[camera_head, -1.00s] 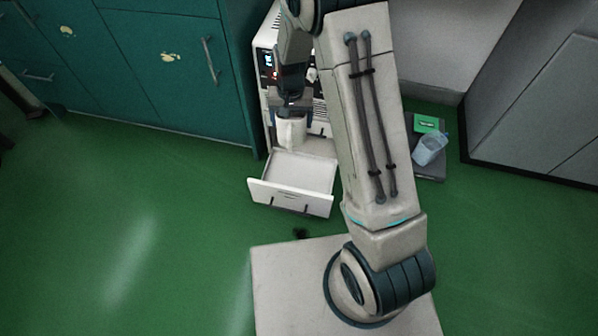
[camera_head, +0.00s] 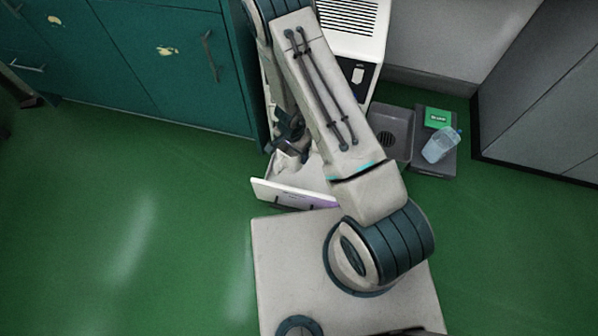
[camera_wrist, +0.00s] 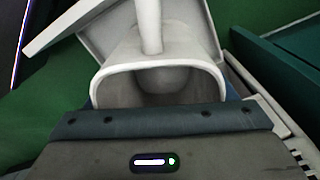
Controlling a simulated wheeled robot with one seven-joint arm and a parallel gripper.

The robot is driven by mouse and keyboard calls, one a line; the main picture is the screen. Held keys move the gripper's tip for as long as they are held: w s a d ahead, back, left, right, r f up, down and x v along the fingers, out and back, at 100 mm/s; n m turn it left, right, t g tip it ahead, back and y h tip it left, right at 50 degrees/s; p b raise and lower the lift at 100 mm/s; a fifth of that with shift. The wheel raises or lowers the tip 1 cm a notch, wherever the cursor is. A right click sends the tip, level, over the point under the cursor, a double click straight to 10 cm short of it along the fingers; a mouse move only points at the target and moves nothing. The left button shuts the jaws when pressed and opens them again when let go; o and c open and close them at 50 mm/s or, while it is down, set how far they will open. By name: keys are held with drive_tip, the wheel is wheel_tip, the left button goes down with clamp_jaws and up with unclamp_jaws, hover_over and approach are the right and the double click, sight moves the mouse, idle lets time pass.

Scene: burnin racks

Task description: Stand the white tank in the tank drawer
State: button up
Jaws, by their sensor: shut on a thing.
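The white tank (camera_wrist: 205,55) fills the upper middle of the wrist view, its open mouth facing the camera and a pale bar across it. My gripper (camera_wrist: 160,110) is shut on the tank's near side. In the head view my gripper (camera_head: 292,135) is at the open tank drawer (camera_head: 285,193), and my arm hides most of the tank (camera_head: 282,165). The tank is in or just over the drawer. I cannot tell whether its base touches the drawer floor. The drawer wall (camera_wrist: 75,25) also shows in the wrist view.
The white machine (camera_head: 350,22) stands behind my arm. A grey tray (camera_head: 392,130) and a dark mat with a green box (camera_head: 438,117) and a clear bluish container (camera_head: 441,145) are to its right. Teal cabinets (camera_head: 165,75) stand left. Green floor at left is clear.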

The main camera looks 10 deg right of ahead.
wheel_tip(320, 180, down, 17)
drive_tip(key=b, duration=0.9)
drive_tip(key=shift+r, duration=0.2)
drive_tip(key=o, duration=1)
drive_tip(key=shift+o, duration=0.2)
